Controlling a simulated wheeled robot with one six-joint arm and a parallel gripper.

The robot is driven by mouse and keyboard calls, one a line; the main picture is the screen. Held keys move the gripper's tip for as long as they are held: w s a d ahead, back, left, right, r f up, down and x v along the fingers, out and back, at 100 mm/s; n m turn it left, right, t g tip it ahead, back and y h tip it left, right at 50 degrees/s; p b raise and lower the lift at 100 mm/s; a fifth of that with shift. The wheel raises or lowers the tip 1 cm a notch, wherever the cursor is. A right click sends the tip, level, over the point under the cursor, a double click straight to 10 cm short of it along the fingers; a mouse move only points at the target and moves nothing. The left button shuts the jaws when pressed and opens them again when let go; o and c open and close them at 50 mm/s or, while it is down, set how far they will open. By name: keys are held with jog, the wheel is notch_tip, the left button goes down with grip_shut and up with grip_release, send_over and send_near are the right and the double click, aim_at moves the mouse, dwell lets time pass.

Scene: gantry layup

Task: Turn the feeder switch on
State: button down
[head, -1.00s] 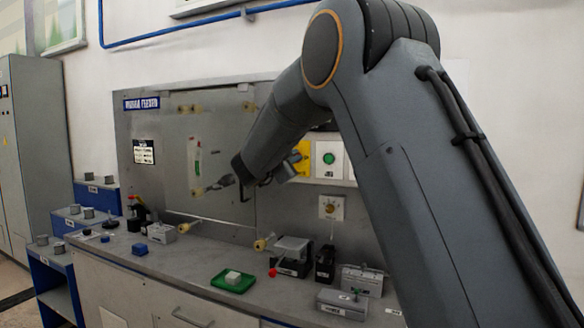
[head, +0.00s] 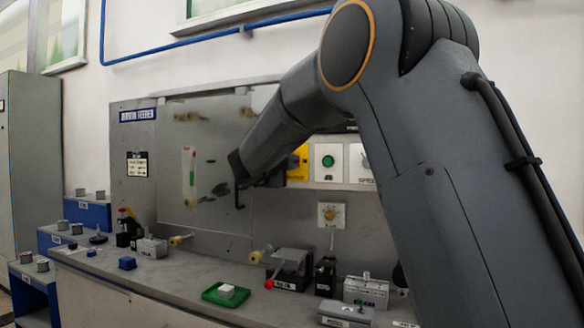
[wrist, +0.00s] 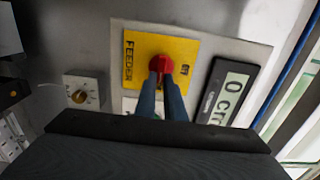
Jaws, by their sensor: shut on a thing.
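The feeder switch is a red knob (wrist: 160,64) on a yellow plate (wrist: 185,48) with "FEEDER" lettering along one side, seen in the wrist view. My gripper (wrist: 161,82) has its two blue-grey fingers closed on the red knob, one on each side. The fingers hide the lower part of the knob and plate, so I cannot tell its exact setting. In the head view, part of the yellow plate (head: 299,165) shows beside my wrist; the knob and fingertips are hidden there.
A dial (wrist: 79,96) on a pale plate and a digital display (wrist: 229,101) flank the switch. A green button (head: 328,160) is right of the yellow plate.

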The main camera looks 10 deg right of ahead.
dwell(0.4)
jog(key=c, duration=1.8)
grip_release()
jog(key=shift+c, duration=0.2)
jog(key=shift+s, duration=0.1)
jog(key=b+v, duration=0.1)
jog(key=v, duration=0.6)
jog(key=shift+s+a, duration=0.2)
jog(key=shift+a, duration=0.05)
